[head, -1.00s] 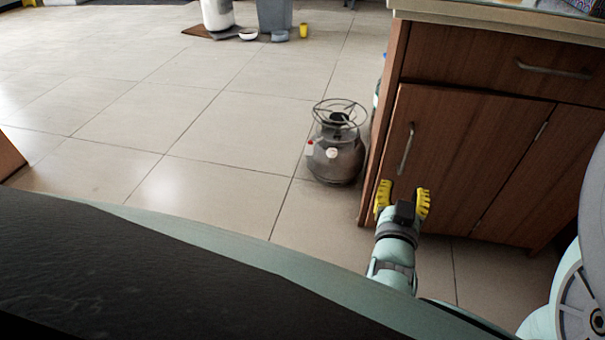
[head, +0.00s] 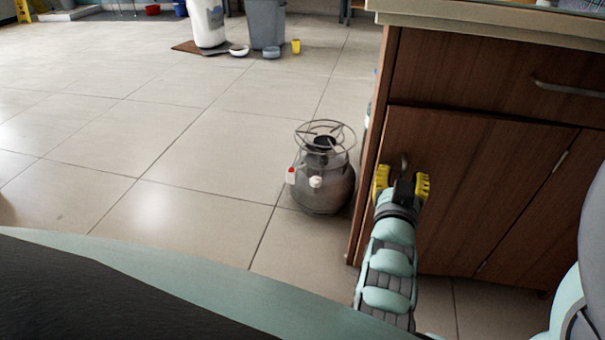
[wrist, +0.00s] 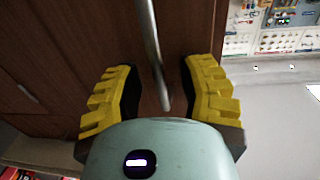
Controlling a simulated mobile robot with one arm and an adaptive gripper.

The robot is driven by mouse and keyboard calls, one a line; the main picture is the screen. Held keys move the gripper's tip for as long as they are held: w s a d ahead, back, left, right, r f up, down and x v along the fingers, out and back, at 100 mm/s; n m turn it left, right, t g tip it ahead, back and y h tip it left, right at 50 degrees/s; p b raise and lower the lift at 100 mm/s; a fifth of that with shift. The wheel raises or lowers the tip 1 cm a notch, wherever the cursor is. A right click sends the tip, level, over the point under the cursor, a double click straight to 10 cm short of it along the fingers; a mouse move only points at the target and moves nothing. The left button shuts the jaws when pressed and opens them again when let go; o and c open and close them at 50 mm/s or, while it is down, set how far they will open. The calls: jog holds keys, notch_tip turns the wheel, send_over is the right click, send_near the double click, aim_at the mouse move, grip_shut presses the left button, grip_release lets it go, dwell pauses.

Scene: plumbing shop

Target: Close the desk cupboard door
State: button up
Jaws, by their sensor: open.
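The desk cupboard door (head: 475,185) is a brown wood panel on the desk's front at the right of the head view. It looks flat or nearly flat against the front; I cannot tell whether a small gap remains. Its upright metal handle (head: 404,160) is mostly hidden behind my gripper (head: 402,180). My gripper is open, with yellow ridged fingers, at the door's left side. In the wrist view the handle (wrist: 150,40) runs down between the two spread fingers, its lower end near my palm. I see no finger closed on it.
A grey gas cylinder with a ring burner (head: 323,180) stands on the floor just left of the desk. A drawer with a metal handle (head: 568,88) is above the door. Bins (head: 267,25) stand far back. The tiled floor at left is clear.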

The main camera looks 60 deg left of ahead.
jog(key=shift+o, duration=0.4)
jog(key=shift+s+f, duration=0.1)
jog(key=shift+s, duration=0.2)
jog(key=shift+w+d, duration=0.1)
grip_shut()
